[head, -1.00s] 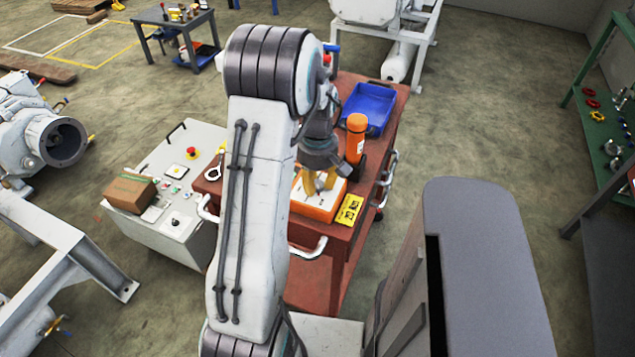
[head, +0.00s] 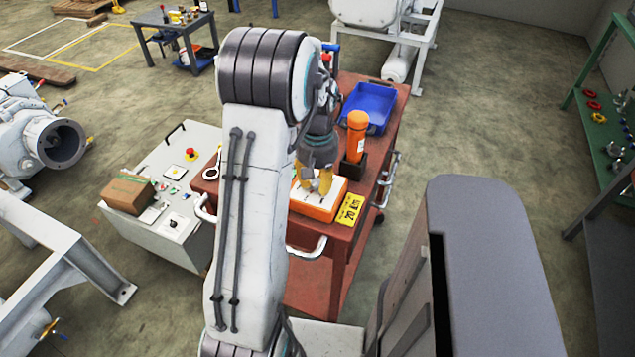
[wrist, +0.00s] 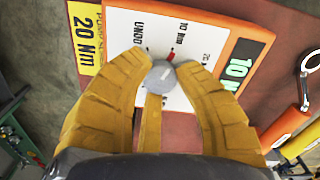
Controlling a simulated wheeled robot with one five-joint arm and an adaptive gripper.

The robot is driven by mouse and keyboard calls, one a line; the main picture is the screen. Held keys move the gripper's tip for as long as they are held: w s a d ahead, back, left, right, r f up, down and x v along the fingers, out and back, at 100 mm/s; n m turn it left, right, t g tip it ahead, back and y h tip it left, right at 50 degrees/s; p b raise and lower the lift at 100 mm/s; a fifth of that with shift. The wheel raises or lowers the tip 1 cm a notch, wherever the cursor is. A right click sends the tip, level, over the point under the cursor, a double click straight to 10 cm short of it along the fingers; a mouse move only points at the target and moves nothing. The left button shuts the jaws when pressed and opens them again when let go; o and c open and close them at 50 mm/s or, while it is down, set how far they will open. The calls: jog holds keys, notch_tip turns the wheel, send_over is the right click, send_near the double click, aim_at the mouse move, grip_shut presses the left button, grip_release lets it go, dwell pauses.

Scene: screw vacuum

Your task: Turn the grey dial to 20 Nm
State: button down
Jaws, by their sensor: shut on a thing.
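The orange torque box (head: 322,211) sits on the red cart. Its white top face (wrist: 122,37) carries the words UNDO, 10 Nm and a partly covered 20. The small round grey dial (wrist: 160,76) stands on this face. My gripper (wrist: 160,66) has its yellow fingers shut on the dial, one on each side. A red mark beside the dial lies toward the 10 Nm print. A green display (wrist: 237,70) on the box shows 10 N, the rest cut off. In the head view my gripper (head: 318,192) is over the box and hides the dial.
A yellow 20 Nm label (head: 349,209) lies at the box's right; it also shows in the wrist view (wrist: 85,41). An orange cylindrical tool (head: 356,135) stands in a black holder behind the box. A blue tray (head: 369,105) is at the cart's back. A control cabinet (head: 150,222) stands left.

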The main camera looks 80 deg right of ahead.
aim_at(317, 183)
jog(key=m, duration=0.4)
jog(key=shift+a+f+m+b, duration=0.1)
jog(key=shift+f+m+b, duration=0.05)
jog(key=shift+m+b, duration=0.15)
jog(key=shift+m, duration=2)
jog(key=c, duration=0.9)
grip_release()
notch_tip(317, 183, up, 12)
